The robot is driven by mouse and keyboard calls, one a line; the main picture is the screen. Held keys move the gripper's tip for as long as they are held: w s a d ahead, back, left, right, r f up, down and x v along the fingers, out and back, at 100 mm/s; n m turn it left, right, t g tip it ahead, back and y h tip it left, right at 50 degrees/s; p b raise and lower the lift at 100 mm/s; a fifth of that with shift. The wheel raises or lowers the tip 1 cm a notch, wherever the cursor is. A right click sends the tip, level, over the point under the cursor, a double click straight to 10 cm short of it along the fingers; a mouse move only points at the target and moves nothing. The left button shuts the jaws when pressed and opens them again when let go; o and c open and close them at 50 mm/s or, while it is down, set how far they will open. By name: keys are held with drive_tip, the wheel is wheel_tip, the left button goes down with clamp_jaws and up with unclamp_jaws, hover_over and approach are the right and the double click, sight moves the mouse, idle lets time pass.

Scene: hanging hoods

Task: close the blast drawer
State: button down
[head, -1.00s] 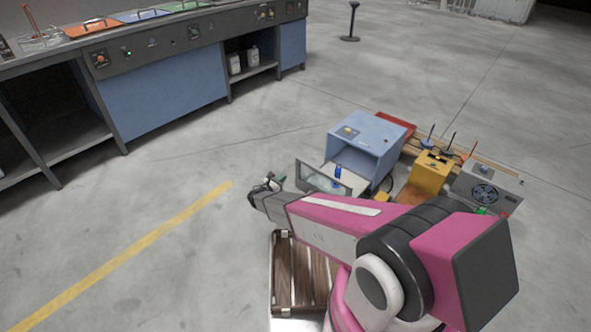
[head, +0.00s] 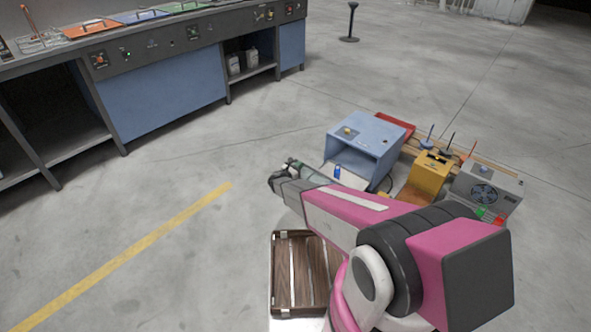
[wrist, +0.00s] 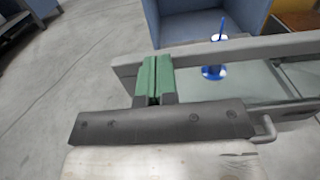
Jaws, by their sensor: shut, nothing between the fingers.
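The blast drawer stands out from a blue cabinet (head: 365,143). In the head view its pale tray (head: 352,179) shows between the cabinet and my arm, and its front is hidden. In the wrist view the grey top rim (wrist: 245,49) of the drawer front crosses the picture, with a glassy pane and a handle (wrist: 268,129) at the lower right. A blue item (wrist: 215,70) stands behind that rim. My gripper (wrist: 155,62) has its green fingers shut and empty, overlapping the rim's left part; contact is unclear. In the head view my gripper (head: 296,164) is left of the cabinet.
A yellow machine (head: 428,176) and a grey unit with a fan (head: 486,190) stand right of the cabinet. A slatted wooden thing (head: 300,272) lies below my arm. A long blue workbench (head: 165,95) is at the upper left. The floor left of my gripper is clear.

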drive_tip(key=shift+w, duration=0.1)
idle(0.3)
drive_tip(key=x, duration=2.8)
drive_tip(key=shift+d+r, duration=0.1)
drive_tip(key=shift+d, duration=0.1)
drive_tip(key=v, duration=1.5)
drive_tip(key=s+d+r+m+g+y, duration=0.1)
drive_tip(key=s+d+r+m+g, duration=0.2)
drive_tip(key=s+r+m, duration=0.35)
drive_tip(key=s+d+r+m+g+y, duration=0.1)
drive_tip(key=s+d+r+m+g, duration=0.25)
drive_tip(key=s, duration=0.55)
drive_tip(key=s+d+r+m+g, duration=0.35)
drive_tip(key=s+m, duration=0.25)
drive_tip(key=s, duration=0.2)
drive_tip(key=s+a+r+m+g+y, duration=0.1)
drive_tip(key=s+a+r+m+y, duration=0.1)
drive_tip(key=s, duration=0.5)
drive_tip(key=s+a+r+m+g+y, duration=0.1)
drive_tip(key=s+a+r+m+y, duration=0.2)
drive_tip(key=s+r+m+y, duration=0.1)
drive_tip(key=s+a+r+m+g+y, duration=0.1)
drive_tip(key=s+r+m+y, duration=0.3)
drive_tip(key=s, duration=0.5)
drive_tip(key=shift+s+a+r+m, duration=0.35)
drive_tip(key=shift+a+r+m, duration=0.25)
drive_tip(key=shift+a+m, duration=0.1)
